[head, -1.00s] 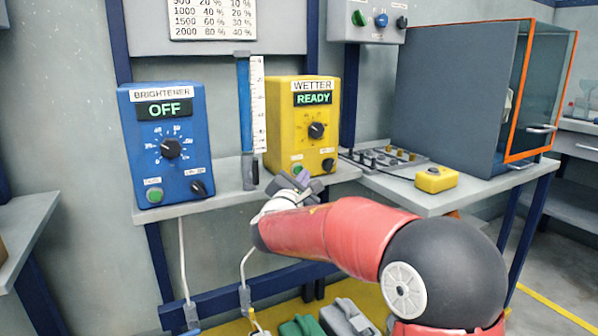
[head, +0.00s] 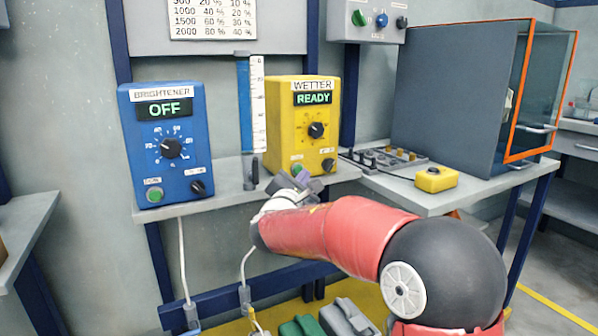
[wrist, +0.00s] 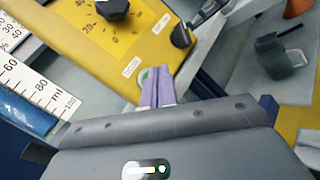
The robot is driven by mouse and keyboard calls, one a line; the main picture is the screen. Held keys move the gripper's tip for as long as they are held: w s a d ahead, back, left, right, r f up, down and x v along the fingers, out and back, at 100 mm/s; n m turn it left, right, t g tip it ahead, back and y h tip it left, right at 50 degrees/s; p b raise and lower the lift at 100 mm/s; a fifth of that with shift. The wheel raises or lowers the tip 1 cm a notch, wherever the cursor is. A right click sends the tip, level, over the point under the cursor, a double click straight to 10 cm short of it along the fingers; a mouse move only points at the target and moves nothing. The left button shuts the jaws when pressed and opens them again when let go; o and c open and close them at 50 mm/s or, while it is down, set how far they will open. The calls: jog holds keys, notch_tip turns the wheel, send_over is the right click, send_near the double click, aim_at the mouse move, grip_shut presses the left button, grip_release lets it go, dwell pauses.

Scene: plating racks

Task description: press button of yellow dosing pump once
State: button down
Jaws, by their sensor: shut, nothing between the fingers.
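The yellow dosing pump (head: 290,125) stands on the shelf, labelled WETTER, with its display reading READY. Its green button (head: 297,169) is low on the front, left of a black switch (head: 329,165). My gripper (head: 302,178) is just in front of the button. In the wrist view, the shut, empty fingertips (wrist: 156,78) lie over the green button (wrist: 144,76) and partly hide it. I cannot tell whether they touch it. The pump's yellow front (wrist: 120,45) also fills the upper part of the wrist view.
A blue pump (head: 165,110) labelled BRIGHTENER reads OFF at the left. A yellow box with a black button (head: 436,180) and a tray of connectors (head: 385,158) lie to the right.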

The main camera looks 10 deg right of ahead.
jog(key=shift+w+a, duration=0.15)
jog(key=shift+w, duration=0.2)
jog(key=shift+w+a+b, duration=0.1)
jog(key=shift+w+b, duration=0.2)
jog(key=shift+w, duration=0.2)
dwell(0.7)
jog(key=shift+s, duration=0.1)
jog(key=shift+s+d+b, duration=0.25)
jog(key=shift+s+b, duration=0.5)
jog(key=shift+s, duration=0.05)
jog(key=shift+s+d+b, duration=0.25)
jog(key=shift+s+b, duration=0.25)
jog(key=shift+s, duration=0.3)
jog(key=shift+s+d+b, duration=0.3)
jog(key=shift+s+b, duration=0.25)
jog(key=shift+s, duration=0.25)
jog(key=shift+s+d+b, duration=0.25)
jog(key=shift+s+b, duration=0.25)
jog(key=shift+s, duration=0.3)
